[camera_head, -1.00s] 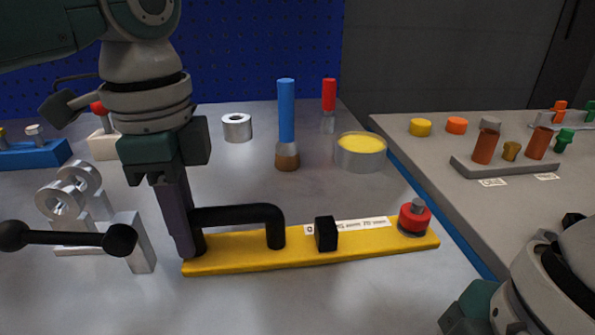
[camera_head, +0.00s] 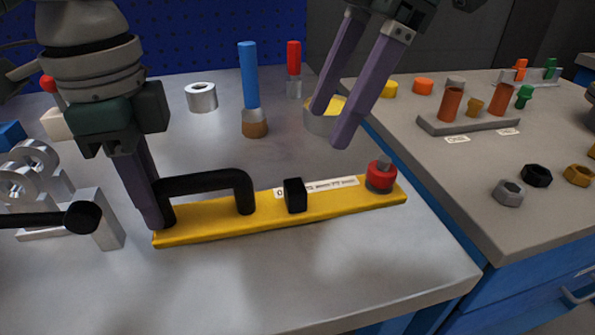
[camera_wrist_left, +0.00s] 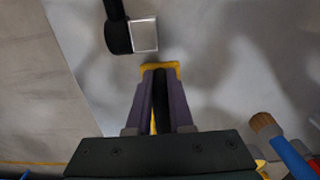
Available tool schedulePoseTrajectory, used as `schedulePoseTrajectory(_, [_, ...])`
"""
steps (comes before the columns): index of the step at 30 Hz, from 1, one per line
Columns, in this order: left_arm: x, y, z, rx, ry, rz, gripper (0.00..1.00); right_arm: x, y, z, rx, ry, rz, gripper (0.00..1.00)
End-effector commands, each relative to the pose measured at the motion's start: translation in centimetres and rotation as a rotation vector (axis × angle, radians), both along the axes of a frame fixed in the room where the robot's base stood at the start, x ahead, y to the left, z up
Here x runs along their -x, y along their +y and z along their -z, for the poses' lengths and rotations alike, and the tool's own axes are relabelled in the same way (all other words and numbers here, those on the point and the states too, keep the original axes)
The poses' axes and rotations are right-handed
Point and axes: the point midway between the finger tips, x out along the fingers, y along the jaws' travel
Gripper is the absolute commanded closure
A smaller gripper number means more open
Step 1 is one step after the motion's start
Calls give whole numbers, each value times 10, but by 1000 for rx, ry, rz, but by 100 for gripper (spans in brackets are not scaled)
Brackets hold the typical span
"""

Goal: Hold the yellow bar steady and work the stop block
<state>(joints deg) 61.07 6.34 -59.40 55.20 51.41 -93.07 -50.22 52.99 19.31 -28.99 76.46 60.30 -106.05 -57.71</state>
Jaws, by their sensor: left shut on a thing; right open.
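The yellow bar (camera_head: 225,226) lies flat on the grey table, with a black handle (camera_head: 205,182) at its left part. A small black block (camera_head: 295,195) stands on the bar's middle, beside a white label. A red knob with a grey pin (camera_head: 380,174) sits at its right end. I cannot tell which of these is the stop block. My left gripper (camera_head: 157,222) is shut on the left end of the black handle; the left wrist view shows its fingers (camera_wrist_left: 160,100) around the black handle above the yellow bar (camera_wrist_left: 160,66). My right gripper (camera_head: 331,127) is open and empty above and behind the bar's right half.
A metal fixture with a black-knobbed lever (camera_head: 82,217) stands left of the bar. A blue-handled brush (camera_head: 249,85), a metal ring (camera_head: 201,97) and a round tin (camera_head: 322,121) stand behind. A side bench (camera_head: 450,190) holds pegs and nuts. The table front is clear.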

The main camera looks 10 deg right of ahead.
Motion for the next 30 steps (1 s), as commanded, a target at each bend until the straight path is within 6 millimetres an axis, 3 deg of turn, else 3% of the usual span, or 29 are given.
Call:
schedulePoseTrajectory(6, [0,0,0,1,0,0,100,1,19,45,-1,5,-2,32])
schedulePoseTrajectory(13, [0,0,0,0,0,0,100,1,32,77,1,3,0,32])
schedulePoseTrajectory(25, [0,0,0,0,0,0,100,0,36,87,1,1,-1,32])
schedulePoseTrajectory(30, [0,0,0,0,0,0,100,0,36,86,1,0,-1,50])
